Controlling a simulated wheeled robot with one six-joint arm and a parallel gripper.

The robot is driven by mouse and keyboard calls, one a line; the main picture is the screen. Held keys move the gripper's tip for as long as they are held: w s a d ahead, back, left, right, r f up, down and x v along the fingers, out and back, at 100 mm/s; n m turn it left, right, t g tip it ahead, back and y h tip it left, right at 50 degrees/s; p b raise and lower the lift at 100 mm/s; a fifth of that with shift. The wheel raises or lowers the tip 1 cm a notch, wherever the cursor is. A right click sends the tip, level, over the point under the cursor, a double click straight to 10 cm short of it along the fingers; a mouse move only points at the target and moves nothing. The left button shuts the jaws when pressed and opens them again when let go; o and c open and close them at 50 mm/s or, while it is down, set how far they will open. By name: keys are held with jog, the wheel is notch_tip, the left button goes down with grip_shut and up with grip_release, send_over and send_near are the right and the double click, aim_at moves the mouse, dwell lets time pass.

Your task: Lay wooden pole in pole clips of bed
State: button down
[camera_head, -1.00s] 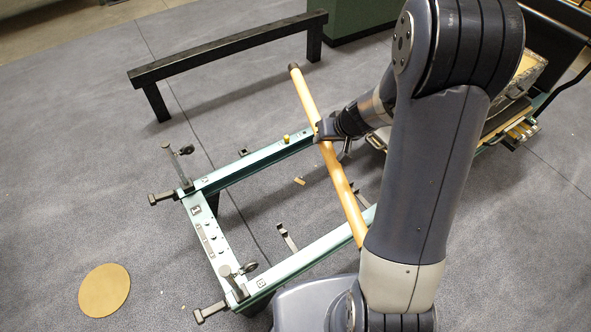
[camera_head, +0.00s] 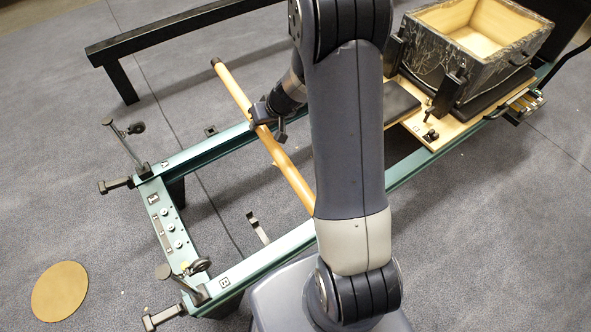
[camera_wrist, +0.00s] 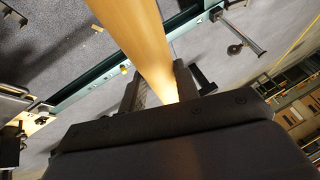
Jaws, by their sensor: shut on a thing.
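The wooden pole (camera_head: 291,180) is long, light brown and dark-tipped at its far end. It slants above the teal bed frame, crossing both rails; its near end is hidden behind my arm. My gripper (camera_head: 263,114) is shut on the pole between its middle and far end. In the wrist view, the pole (camera_wrist: 147,38) runs between the fingers of my gripper (camera_wrist: 160,82). The bed (camera_head: 156,212) has black fittings at its left-end corners (camera_head: 117,184) (camera_head: 163,317), and bracket-like pieces by the rails (camera_head: 210,130) (camera_head: 258,228). I cannot tell which are the pole clips.
A black beam on legs (camera_head: 180,30) stands behind the bed. An open wooden-lined box (camera_head: 485,72) sits on the bed's carriage at the right. A round tan disc (camera_head: 60,291) lies on the floor at the lower left.

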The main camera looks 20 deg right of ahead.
jog(key=w+d+f+m+h+b, duration=0.1)
jog(key=f+m+b, duration=0.15)
jog(key=f, duration=0.25)
jog(key=w+d+f+m+t+h+b, duration=0.1)
jog(key=w+f+b, duration=0.15)
jog(key=f, duration=0.25)
jog(key=w+d+f+m+b, duration=0.1)
jog(key=f+m+b, duration=0.15)
jog(key=f, duration=0.25)
jog(key=s+d+f+m+g+h, duration=0.1)
jog(key=s+d+f+m+h, duration=0.2)
jog(key=d+f+m+h, duration=0.3)
notch_tip(320, 180, down, 4)
jog(key=d+m, duration=0.1)
jog(key=m, duration=0.4)
jog(key=shift+s+d+g+h, duration=0.2)
jog(key=shift+d+g+h, duration=0.2)
jog(key=shift+s+a+f+m+t+b, duration=0.1)
jog(key=shift+a+f+m+t+b, duration=0.15)
jog(key=shift+b, duration=1.95)
notch_tip(320, 180, down, 23)
jog(key=b, duration=1.7)
jog(key=shift+d+r, duration=0.1)
jog(key=c, duration=1)
grip_release()
